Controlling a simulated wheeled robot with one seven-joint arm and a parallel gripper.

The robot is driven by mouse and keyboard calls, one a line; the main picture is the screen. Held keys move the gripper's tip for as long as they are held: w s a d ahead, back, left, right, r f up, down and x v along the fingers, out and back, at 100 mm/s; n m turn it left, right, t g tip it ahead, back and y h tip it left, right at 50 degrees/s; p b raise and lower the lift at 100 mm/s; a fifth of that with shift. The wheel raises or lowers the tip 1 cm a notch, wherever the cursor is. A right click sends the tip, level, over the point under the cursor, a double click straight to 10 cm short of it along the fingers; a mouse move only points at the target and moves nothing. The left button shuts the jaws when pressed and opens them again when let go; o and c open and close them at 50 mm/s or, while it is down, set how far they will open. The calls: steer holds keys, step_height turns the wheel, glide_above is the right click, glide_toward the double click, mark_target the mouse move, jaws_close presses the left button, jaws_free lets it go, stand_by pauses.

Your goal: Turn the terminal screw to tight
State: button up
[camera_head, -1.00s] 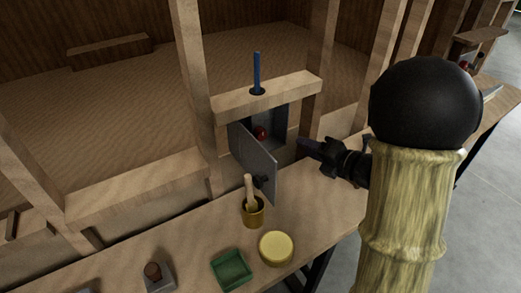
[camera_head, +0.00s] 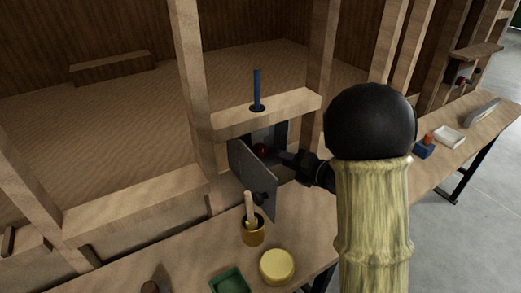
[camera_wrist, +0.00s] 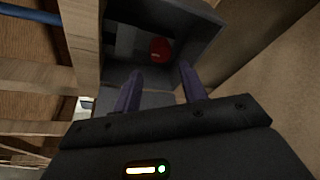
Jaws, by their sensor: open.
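The terminal screw shows as a red round knob (camera_wrist: 159,49) inside a grey box (camera_wrist: 190,22) in the wrist view. In the head view the red knob (camera_head: 261,150) is partly visible behind the box's open grey door (camera_head: 254,178). My gripper (camera_wrist: 160,84) is open, its two dark fingers pointing into the box with the knob ahead of the gap between them. The fingers look apart from the knob. In the head view my gripper (camera_head: 285,158) is at the box opening from the right, its tips partly hidden.
A blue rod (camera_head: 257,88) stands in a hole in the wooden shelf above the box. A brass cup (camera_head: 253,232) with a wooden handle, a yellow round lid (camera_head: 277,267) and a green tray (camera_head: 230,281) sit on the bench below. Wooden posts flank the box.

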mark_target(264, 152)
steer(key=x, duration=1)
steer(key=shift+a, duration=0.1)
steer(key=c, duration=0.7)
